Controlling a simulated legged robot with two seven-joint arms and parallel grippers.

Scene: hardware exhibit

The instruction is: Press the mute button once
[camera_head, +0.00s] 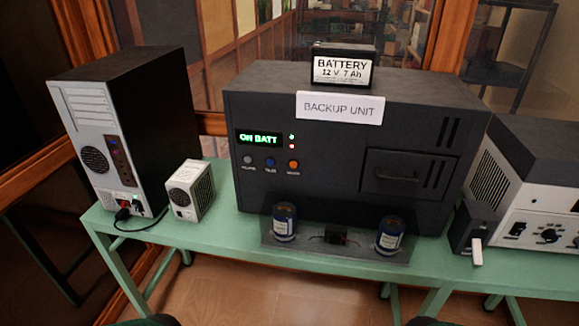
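The dark grey backup unit (330,190) stands on the green table, its display (258,138) reading "ON BATT". Beside the display are a small green light and a small red light. Below them is a row of three round buttons: a grey button (248,159), a blue button (270,162) and an orange button (293,164). The small labels under them are too blurred to read, so I cannot tell which one is mute. Nothing touches the buttons. Only dark rounded parts show at the bottom edge, left and right; no gripper fingers are in view.
A battery (343,66) sits on top of the unit. A clear tray (335,247) with two dark blue cylinders (284,222) (389,236) stands in front. A small grey box (190,190) and a tower (125,130) stand left, another device (530,190) right.

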